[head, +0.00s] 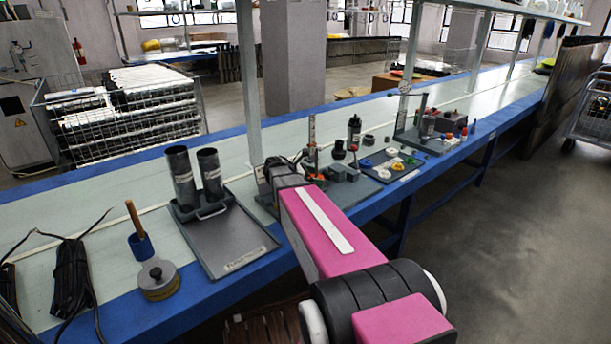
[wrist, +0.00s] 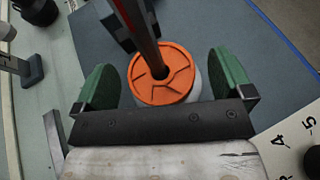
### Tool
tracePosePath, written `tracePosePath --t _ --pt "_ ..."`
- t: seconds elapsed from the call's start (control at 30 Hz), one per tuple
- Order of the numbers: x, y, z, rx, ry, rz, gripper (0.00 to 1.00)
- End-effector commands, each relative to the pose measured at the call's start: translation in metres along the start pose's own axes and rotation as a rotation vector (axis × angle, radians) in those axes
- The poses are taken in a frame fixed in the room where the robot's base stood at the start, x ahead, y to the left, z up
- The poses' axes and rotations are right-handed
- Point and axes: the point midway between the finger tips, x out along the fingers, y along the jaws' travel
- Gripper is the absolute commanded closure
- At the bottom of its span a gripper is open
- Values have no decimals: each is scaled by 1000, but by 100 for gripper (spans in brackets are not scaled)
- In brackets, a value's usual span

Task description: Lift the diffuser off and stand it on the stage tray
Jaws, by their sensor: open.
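In the wrist view an orange vaned disc, which looks like the diffuser (wrist: 178,88), sits around an upright shaft (wrist: 138,28) on a pale cylindrical body. My gripper (wrist: 165,80) is open, with one green finger on each side of the disc. A gap shows at each side. In the head view my pink arm reaches over the bench and its end hides most of the work spot. A dark tray with coloured parts (head: 407,172) lies to the right of it. I cannot read which tray is the stage tray.
A larger grey tray (head: 228,246) with two dark tubes (head: 209,172) stands left of my arm. A tall post and a black bottle (head: 354,130) stand near the work spot. In the wrist view a numbered white plate (wrist: 285,142) lies at lower right.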

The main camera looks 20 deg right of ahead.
Motion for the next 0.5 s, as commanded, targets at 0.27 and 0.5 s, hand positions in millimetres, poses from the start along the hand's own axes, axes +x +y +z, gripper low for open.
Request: tracePosePath --t 0.27,0.5 --pt "11 0 0 0 0 0 2" --pt "11 0 0 0 0 0 15"
